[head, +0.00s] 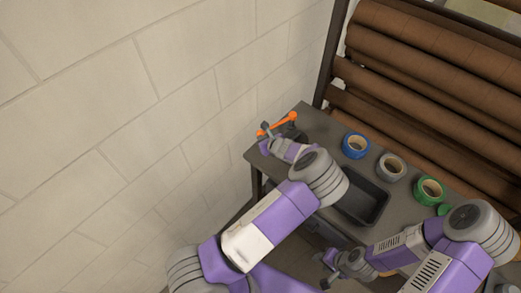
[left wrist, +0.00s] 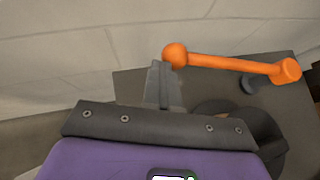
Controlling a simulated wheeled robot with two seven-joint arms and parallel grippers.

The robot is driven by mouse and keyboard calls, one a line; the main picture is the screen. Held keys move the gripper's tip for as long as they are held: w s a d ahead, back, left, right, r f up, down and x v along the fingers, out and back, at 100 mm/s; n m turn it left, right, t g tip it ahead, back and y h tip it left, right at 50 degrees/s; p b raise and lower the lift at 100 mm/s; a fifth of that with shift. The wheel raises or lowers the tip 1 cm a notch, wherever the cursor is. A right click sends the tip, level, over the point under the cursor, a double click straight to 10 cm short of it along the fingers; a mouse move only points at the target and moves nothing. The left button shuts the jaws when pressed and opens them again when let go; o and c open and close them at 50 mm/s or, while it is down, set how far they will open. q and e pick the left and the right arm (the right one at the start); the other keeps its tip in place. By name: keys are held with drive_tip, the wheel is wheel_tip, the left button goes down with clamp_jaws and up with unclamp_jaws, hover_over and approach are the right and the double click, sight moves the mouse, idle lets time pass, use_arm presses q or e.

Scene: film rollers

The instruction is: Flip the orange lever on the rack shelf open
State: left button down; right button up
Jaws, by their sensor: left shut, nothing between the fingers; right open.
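The orange lever (head: 278,124) stands at the left end of the grey shelf, near the wall. In the left wrist view the lever (left wrist: 230,63) runs across the upper right, with a round knob at its left end and a pivot end on the right. My left gripper (head: 266,130) is shut and empty, with its fingertips at or just beside the knob; I cannot tell if they touch. The fingers also show in the left wrist view (left wrist: 160,80). My right gripper (head: 326,270) is open and empty, low in front of the shelf.
On the grey shelf (head: 315,118) lie a blue tape roll (head: 356,145), a grey tape roll (head: 391,167) and a green tape roll (head: 430,191). A dark tray (head: 365,205) sits at its front. Brown film rollers (head: 430,70) rise behind; a block wall (head: 150,90) bounds the left.

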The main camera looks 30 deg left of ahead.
use_arm(q)
drive_tip(key=a, duration=0.1)
drive_tip(key=w+a, duration=0.1)
drive_tip(key=w+a+b, duration=0.1)
drive_tip(key=shift+a+f, duration=0.1)
drive_tip(key=shift+a, duration=0.3)
drive_tip(key=shift+w+a, duration=0.4)
drive_tip(key=shift+a, duration=0.35)
drive_tip(key=shift+s+d+f+b, duration=0.2)
drive_tip(key=shift+s+d+b, duration=0.15)
drive_tip(key=shift+b, duration=0.2)
drive_tip(key=s, duration=0.1)
drive_tip(key=b, duration=0.1)
drive_tip(key=s+d+b, duration=0.1)
drive_tip(key=shift+s+d+f, duration=0.1)
drive_tip(key=shift+s+f, duration=0.2)
drive_tip(key=shift+f, duration=0.05)
drive_tip(key=s+d+r, duration=0.3)
drive_tip(key=s+r, duration=0.3)
drive_tip(key=s, duration=0.1)
drive_tip(key=shift+s+r, duration=0.25)
drive_tip(key=shift+s, duration=0.1)
